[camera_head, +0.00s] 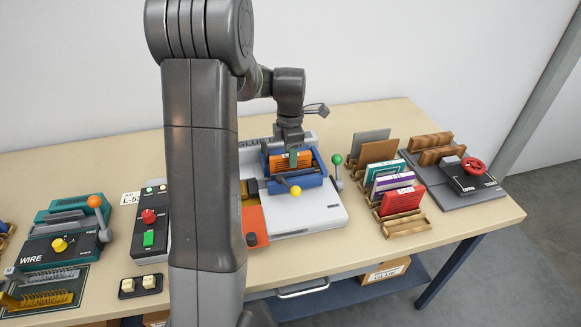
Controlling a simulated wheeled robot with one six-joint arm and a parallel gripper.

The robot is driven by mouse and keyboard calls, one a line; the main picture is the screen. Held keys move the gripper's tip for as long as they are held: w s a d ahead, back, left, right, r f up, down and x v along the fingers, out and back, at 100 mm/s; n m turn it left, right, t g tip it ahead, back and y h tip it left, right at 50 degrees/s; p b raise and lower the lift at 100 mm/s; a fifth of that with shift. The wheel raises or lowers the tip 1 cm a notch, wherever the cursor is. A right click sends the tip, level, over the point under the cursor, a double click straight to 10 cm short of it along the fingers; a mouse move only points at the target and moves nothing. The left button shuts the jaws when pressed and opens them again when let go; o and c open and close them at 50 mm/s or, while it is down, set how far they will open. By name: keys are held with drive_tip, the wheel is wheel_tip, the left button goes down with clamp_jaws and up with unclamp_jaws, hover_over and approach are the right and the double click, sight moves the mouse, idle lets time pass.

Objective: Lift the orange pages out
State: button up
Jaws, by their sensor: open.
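The orange pages (278,163) sit in a blue holder (313,181) with a yellow knob, on top of a white machine (310,211) in the middle of the table. Only part of the orange shows between the blue walls. My gripper (293,156) points down right over the orange pages and hides some of them. It is open. The fingertips are small here, and I cannot tell whether they touch the pages.
A green-knobbed lever (337,160) stands right of the holder. Wooden racks with books (395,201) and a red-wheeled press (474,166) are further right. A button box (149,216) and a teal wire machine (64,230) are left. My arm hides part of the table.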

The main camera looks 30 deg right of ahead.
clamp_jaws()
drive_tip(key=shift+r, duration=0.15)
